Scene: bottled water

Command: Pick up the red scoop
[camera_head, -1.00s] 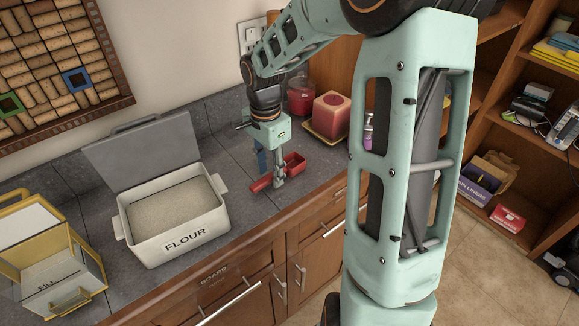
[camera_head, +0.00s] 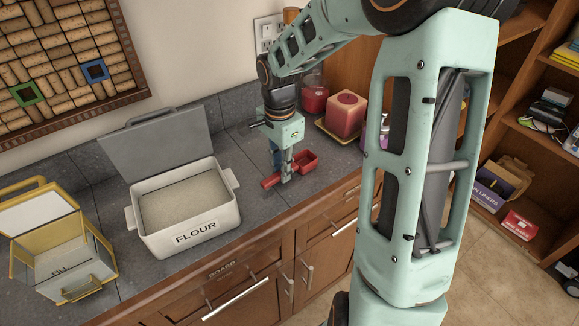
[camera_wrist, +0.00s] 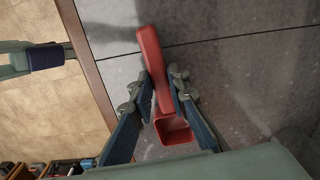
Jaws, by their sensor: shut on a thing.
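The red scoop (camera_head: 306,161) is on or just above the grey counter, to the right of the flour box; I cannot tell whether it touches. Its handle points left towards the box. My gripper (camera_head: 287,175) reaches down over it and is shut on the handle. In the wrist view, the two fingers of my gripper (camera_wrist: 157,88) press on both sides of the scoop's handle (camera_wrist: 149,58).
An open white flour box (camera_head: 190,235) with its grey lid raised stands left of the scoop. A yellow-framed box (camera_head: 70,270) is farther left. A red candle (camera_head: 346,113) and a red jar (camera_head: 314,98) stand behind, near the wall. The counter's front edge is close.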

